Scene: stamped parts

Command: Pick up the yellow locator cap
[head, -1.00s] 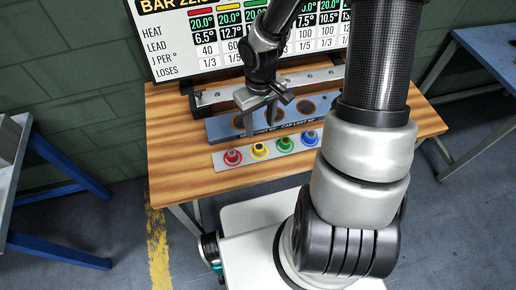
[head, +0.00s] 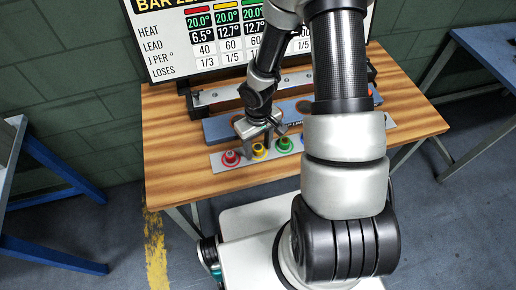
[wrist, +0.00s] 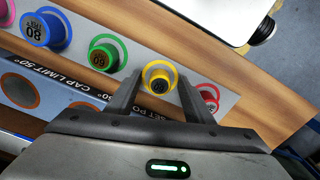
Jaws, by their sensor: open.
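The yellow locator cap (head: 259,150) stands on a light strip on the wooden table, between the red cap (head: 231,158) and the green cap (head: 284,144). In the wrist view the yellow cap (wrist: 159,80) sits on its yellow ring, between and just beyond the tips of my open gripper (wrist: 160,92). The gripper's fingers are on either side of it, and nothing is held. In the head view my gripper (head: 256,146) is close over the yellow cap and partly covers it.
The red cap (wrist: 208,95) is close beside one finger in the wrist view. The green cap (wrist: 102,57) and blue cap (wrist: 36,30) are on the other side. A blue-grey plate with round holes (head: 222,128) lies behind the strip. A lettered board (head: 175,45) stands at the back.

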